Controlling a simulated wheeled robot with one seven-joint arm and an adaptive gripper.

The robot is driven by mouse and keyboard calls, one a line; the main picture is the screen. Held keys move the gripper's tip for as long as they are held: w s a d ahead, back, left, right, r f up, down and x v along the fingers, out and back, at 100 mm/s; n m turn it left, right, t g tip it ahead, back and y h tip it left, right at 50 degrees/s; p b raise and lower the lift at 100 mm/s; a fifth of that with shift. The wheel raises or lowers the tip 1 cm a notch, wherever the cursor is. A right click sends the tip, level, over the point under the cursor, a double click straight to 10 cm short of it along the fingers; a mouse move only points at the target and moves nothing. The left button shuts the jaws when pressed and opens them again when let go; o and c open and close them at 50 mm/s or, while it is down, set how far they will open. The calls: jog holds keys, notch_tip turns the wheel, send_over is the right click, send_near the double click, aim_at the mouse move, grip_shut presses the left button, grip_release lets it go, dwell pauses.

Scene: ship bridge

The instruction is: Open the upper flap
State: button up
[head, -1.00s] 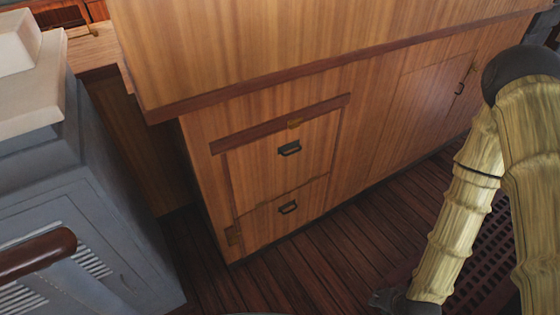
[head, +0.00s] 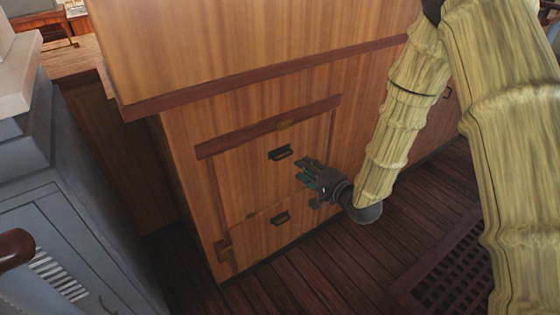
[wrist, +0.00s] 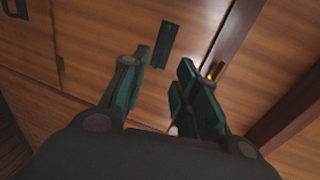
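The upper flap (head: 240,172) is a shut wooden panel low in the cabinet front. It has a black handle (head: 280,153) near its top and a brass catch (head: 286,124) on the dark trim above. In the wrist view the handle (wrist: 165,45) lies beyond the fingertips, and the brass catch (wrist: 216,70) shows beside the right finger. My gripper (head: 303,172) is in front of the flap, below and to the right of its handle. Its two fingers (wrist: 158,65) are apart with nothing between them. The gripper appears clear of the handle.
Below is a lower panel (head: 255,238) with its own black handle (head: 280,218) and a brass hinge-like fitting (head: 222,248). The cabinet top (head: 250,75) overhangs the front. A grey console (head: 75,240) stands at the left. Plank floor (head: 320,265) lies open in front.

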aim_at(285, 157)
jog(key=x, duration=1)
jog(key=shift+f, duration=0.15)
grip_shut()
